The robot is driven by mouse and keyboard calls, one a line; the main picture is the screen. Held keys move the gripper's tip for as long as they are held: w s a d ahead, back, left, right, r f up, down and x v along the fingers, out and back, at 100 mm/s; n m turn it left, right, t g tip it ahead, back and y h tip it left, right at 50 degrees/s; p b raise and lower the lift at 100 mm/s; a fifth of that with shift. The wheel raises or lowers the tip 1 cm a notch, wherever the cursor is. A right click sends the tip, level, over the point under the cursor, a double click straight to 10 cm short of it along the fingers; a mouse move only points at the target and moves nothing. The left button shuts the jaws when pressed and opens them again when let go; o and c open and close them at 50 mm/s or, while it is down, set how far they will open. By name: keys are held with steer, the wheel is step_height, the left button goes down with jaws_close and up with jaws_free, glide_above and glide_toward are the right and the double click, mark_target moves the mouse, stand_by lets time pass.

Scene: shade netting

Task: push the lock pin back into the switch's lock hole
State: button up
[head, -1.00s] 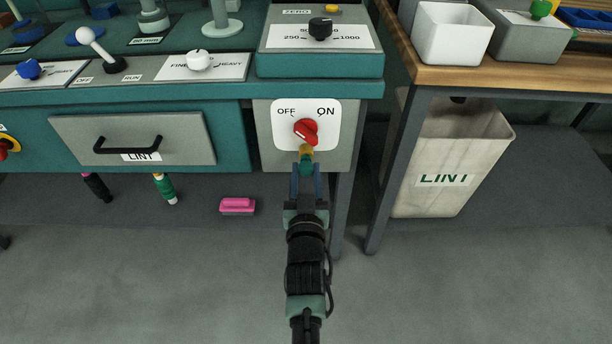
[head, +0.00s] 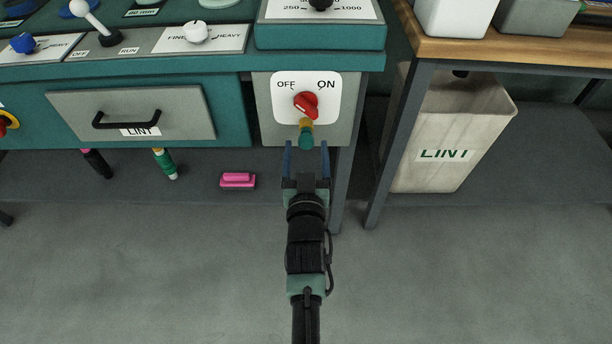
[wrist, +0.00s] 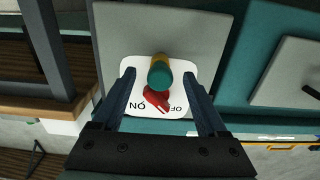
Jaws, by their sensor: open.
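The red rotary switch (head: 306,105) sits on a white plate (head: 333,112) marked OFF and ON, on a grey panel. The lock pin (head: 306,138), with a green end and a yellow collar, sticks out toward me just below the red knob. The lock hole is not visible; the pin covers that spot. The fingers do not touch the pin.
A teal bench with a LINT drawer (head: 175,112) is at the left. A wooden table (head: 480,49) and a LINT bin (head: 440,130) stand at the right. A pink brush (head: 238,181) lies below.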

steer(key=s+p, duration=0.1)
steer(key=s, duration=1)
steer(key=shift+s, duration=0.2)
steer(key=shift+r, duration=0.1)
steer(key=w+r+t, duration=0.2)
steer(key=r+t, duration=0.1)
steer(key=r, duration=1.4)
steer(key=w+r+t, duration=0.2)
steer(key=r, duration=1.5)
steer(key=s+r+t, duration=0.2)
steer(key=s+r, duration=0.5)
steer(key=r, duration=0.4)
steer(key=s+r+t, duration=0.3)
steer(key=s+r, duration=0.4)
steer(key=r, duration=0.5)
step_height(320, 180, up, 35)
steer(key=p, duration=3.7)
steer(key=shift+w+g, duration=0.3)
steer(key=shift+w, duration=0.15)
